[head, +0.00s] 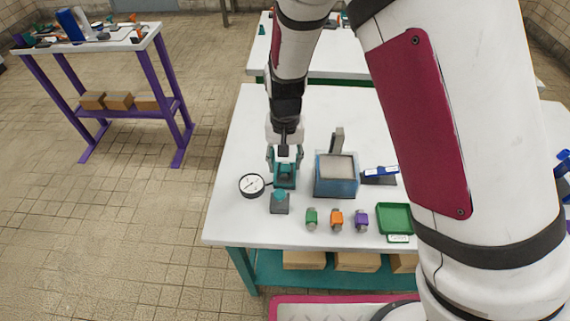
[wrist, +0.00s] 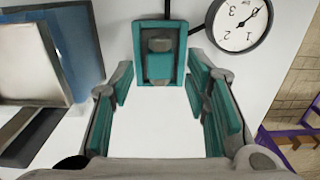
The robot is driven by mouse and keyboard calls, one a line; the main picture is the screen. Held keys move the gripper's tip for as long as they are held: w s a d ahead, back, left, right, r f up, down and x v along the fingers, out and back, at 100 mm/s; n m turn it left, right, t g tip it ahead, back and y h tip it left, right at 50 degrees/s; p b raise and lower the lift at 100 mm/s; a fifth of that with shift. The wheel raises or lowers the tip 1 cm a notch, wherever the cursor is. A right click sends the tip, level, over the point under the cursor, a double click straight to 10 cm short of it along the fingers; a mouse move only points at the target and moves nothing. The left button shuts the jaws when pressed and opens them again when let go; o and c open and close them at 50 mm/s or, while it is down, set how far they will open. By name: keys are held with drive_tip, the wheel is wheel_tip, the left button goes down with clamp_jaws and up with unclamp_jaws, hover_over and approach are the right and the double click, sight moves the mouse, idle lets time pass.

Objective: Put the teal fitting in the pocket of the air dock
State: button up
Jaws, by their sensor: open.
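My gripper (head: 285,158) is over the table on the far side of the dock. In the wrist view my gripper (wrist: 165,100) is open, with only bare table between its teal pads.
A pressure gauge (head: 251,185) lies left of the dock, joined by a black hose. A blue box (head: 336,190) stands close on the right. Green (head: 311,217), orange (head: 337,218) and purple (head: 361,219) fittings stand in front, beside a green tray (head: 394,204).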

sight(285, 168)
wheel_tip(285, 168, up, 10)
idle(0.3)
drive_tip(key=s+d+r+t+y, duration=0.1)
drive_tip(key=s+d+r, duration=0.3)
drive_tip(key=d+r, duration=0.25)
drive_tip(key=s+d+r+t, duration=0.1)
drive_tip(key=s+d+r, duration=0.35)
drive_tip(key=r, duration=0.35)
drive_tip(key=s+d+r+t, duration=0.1)
drive_tip(key=s+d+r, duration=0.1)
drive_tip(key=s+d, duration=0.2)
drive_tip(key=s+d+r+t+h, duration=0.1)
drive_tip(key=s+d, duration=0.4)
drive_tip(key=s, duration=0.5)
drive_tip(key=shift+d+r, duration=0.2)
drive_tip(key=shift+r, duration=0.25)
